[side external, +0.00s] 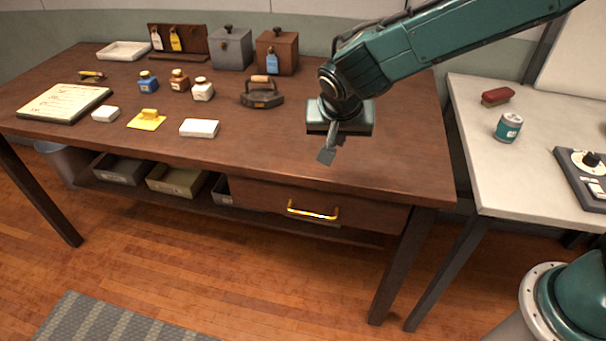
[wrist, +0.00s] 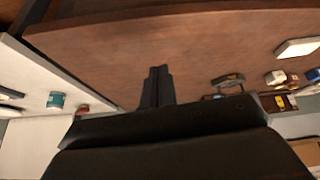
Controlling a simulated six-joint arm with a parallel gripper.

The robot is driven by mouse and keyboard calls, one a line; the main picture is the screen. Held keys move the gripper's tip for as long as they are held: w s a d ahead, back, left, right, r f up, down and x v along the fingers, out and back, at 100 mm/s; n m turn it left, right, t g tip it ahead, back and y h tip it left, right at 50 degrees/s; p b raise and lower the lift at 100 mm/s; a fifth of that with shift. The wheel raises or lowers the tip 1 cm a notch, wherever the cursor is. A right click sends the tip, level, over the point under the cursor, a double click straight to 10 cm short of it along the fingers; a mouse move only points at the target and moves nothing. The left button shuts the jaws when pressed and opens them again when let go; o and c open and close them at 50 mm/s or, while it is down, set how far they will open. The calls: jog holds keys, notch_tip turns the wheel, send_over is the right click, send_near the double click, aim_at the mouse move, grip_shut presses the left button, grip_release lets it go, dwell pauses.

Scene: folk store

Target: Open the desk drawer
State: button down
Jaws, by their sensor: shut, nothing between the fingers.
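The desk (side external: 270,150) is a dark brown wooden table. Its drawer (side external: 375,217) sits under the right part of the top and looks closed, with a brass bar handle (side external: 312,211) on the front. My gripper (side external: 326,156) is above the desk top, above and behind the drawer front, apart from the handle. Its fingers are together and empty. In the wrist view the shut fingers (wrist: 157,84) show over the brown desk top (wrist: 200,50). The drawer and handle do not show clearly in the wrist view.
A black iron (side external: 262,93) stands left of my gripper, with small bottles and a white block (side external: 199,128) farther left. Grey trays (side external: 178,180) sit on the shelf below. A white side table (side external: 530,150) stands at right. The floor before the drawer is clear.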

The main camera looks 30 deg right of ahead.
jog(key=a+f+t+h, duration=0.1)
jog(key=a+f, duration=0.4)
jog(key=f, duration=0.3)
jog(key=w+a+f+m+h, duration=0.1)
jog(key=a+f, duration=0.4)
jog(key=f, duration=0.2)
jog(key=shift+w+a+f+m+t, duration=0.15)
jog(key=shift+w+f+m+t, duration=0.15)
jog(key=shift+f+t, duration=0.1)
send_near(300, 205)
jog(key=shift+x, duration=2.55)
jog(key=s+a, duration=1.2)
jog(key=shift+s+a+r, duration=0.1)
jog(key=shift+s+a, duration=0.05)
